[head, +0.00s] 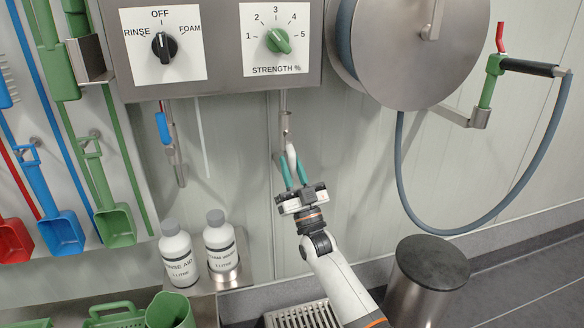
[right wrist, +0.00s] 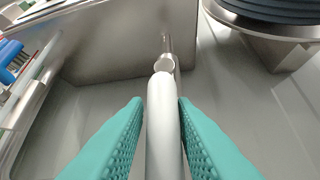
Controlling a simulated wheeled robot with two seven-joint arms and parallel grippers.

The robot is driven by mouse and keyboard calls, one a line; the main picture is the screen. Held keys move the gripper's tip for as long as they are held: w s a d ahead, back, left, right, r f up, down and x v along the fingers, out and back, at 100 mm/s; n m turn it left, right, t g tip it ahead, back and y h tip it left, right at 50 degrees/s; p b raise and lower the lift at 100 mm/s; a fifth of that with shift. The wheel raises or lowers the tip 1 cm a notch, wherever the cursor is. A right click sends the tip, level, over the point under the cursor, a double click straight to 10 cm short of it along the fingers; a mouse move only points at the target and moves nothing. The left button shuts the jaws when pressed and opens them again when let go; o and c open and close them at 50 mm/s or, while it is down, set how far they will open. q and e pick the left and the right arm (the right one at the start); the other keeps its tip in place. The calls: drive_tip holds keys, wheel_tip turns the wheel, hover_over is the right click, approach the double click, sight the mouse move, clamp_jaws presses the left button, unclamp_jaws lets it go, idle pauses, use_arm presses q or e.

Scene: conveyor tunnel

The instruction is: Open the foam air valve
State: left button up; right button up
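A valve with a white lever (head: 291,156) hangs on a thin metal pipe below the control box; I take it for the foam air valve. My right gripper (head: 294,170) has come up to it from below, with a teal finger on each side of the lever. In the right wrist view the white lever (right wrist: 164,125) runs between the two fingers (right wrist: 161,108). A narrow gap shows at the left finger; the right finger looks very close to the lever, and contact there is unclear. My left gripper is not in view.
The control box (head: 225,85) carries a black mode knob (head: 164,46) at OFF and a green strength knob (head: 278,41). A blue-handled valve (head: 162,127) hangs at left. Two bottles (head: 178,254) stand below. A hose reel (head: 405,60) and steel bin (head: 425,285) are at right.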

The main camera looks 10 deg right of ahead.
drive_tip(key=shift+o, duration=1.2)
drive_tip(key=shift+s+f, duration=0.1)
drive_tip(key=shift+f, duration=0.1)
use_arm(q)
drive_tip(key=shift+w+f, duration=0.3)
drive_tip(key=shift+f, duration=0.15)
use_arm(e)
drive_tip(key=v, duration=1.1)
drive_tip(key=shift+s+f, duration=0.15)
drive_tip(key=shift+s, duration=0.05)
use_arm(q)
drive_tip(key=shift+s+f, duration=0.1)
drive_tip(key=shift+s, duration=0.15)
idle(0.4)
